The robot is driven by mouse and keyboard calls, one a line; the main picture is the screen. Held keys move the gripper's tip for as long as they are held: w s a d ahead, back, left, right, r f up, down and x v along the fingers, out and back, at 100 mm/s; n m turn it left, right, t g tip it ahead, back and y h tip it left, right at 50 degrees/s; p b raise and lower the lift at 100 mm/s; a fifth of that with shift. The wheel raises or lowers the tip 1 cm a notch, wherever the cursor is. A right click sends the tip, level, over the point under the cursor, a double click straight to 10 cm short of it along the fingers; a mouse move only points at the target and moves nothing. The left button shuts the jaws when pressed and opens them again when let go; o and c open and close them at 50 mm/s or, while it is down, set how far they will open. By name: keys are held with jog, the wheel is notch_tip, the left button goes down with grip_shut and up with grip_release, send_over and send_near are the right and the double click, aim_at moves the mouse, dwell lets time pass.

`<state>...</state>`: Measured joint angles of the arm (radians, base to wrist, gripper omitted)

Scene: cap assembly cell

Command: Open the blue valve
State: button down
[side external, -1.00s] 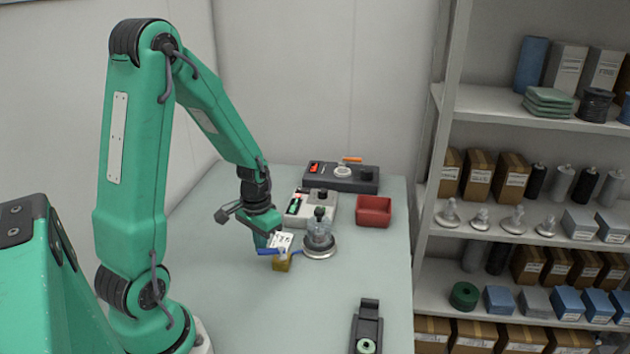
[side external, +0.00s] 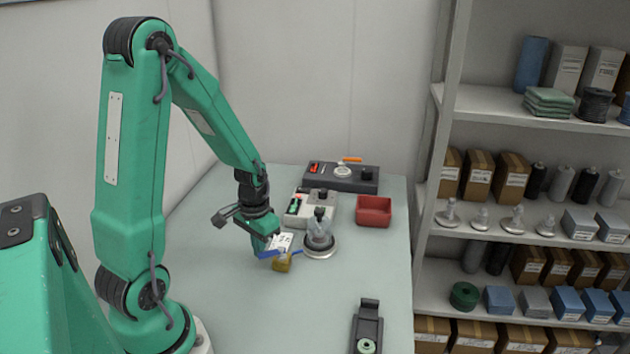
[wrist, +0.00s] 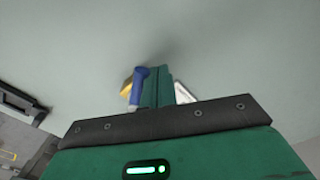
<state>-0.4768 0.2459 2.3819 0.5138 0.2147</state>
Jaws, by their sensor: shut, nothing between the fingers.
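The blue valve has a brass-yellow body (side external: 282,264) standing on the table, with a blue lever handle (side external: 268,254) across its top. A white label card (side external: 281,242) stands just behind it. My gripper (side external: 261,247) is shut and empty, low beside the left end of the blue handle. In the wrist view the shut green fingers (wrist: 158,86) lie right against or very close to the blue handle (wrist: 138,86), with a bit of brass (wrist: 126,90) beyond it. Whether they touch is hard to tell. The fingers hide part of the handle.
A clear-domed fixture with a round metal base (side external: 320,250) stands close to the right of the valve. Behind are a pale control box (side external: 301,218), a dark control box (side external: 345,187) and a red bin (side external: 374,211). A dark holder (side external: 368,325) is at front right.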

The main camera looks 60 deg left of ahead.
jog(key=shift+s+d, duration=0.3)
jog(key=shift+d, duration=0.2)
jog(key=shift+s+d, duration=0.25)
jog(key=shift+d, duration=0.25)
dwell(0.7)
jog(key=shift+d, duration=0.4)
dwell(0.3)
jog(key=shift+s+d, duration=0.1)
jog(key=shift+d, duration=0.35)
jog(key=shift+w+d, duration=0.2)
jog(key=shift+d, duration=0.5)
dwell(0.6)
jog(key=shift+a, duration=0.1)
jog(key=shift+r, duration=0.1)
